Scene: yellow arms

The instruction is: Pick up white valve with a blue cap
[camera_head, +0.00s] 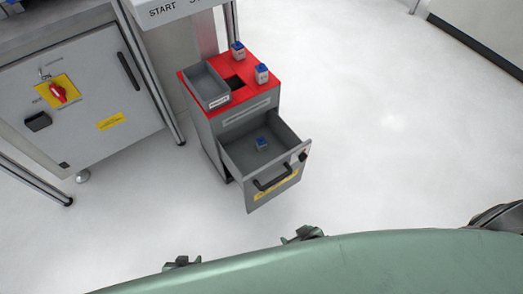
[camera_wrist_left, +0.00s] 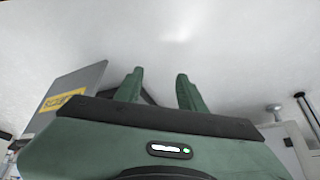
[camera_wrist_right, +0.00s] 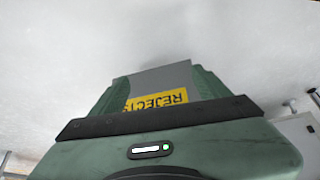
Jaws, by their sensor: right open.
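A small white valve with a blue cap (camera_head: 262,144) lies in the open grey drawer (camera_head: 235,155) in the head view. Two similar white valves with blue caps, one at the back (camera_head: 238,50) and one nearer the right edge (camera_head: 262,73), stand on the cabinet's red top. In the left wrist view my left gripper (camera_wrist_left: 159,73) is open, with nothing between its fingers. In the right wrist view my right gripper (camera_wrist_right: 154,80) is open, with its fingers wide apart. The drawer front (camera_wrist_right: 165,80) with a yellow "REJECT" label shows between them; contact cannot be told. No valve shows in either wrist view.
A grey bin (camera_head: 206,86) and a dark square opening (camera_head: 235,82) are on the red top (camera_head: 218,62). The drawer has a black handle (camera_head: 272,178). A grey control cabinet (camera_head: 90,110) with a red switch stands left. The floor (camera_head: 390,130) on the right is clear.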

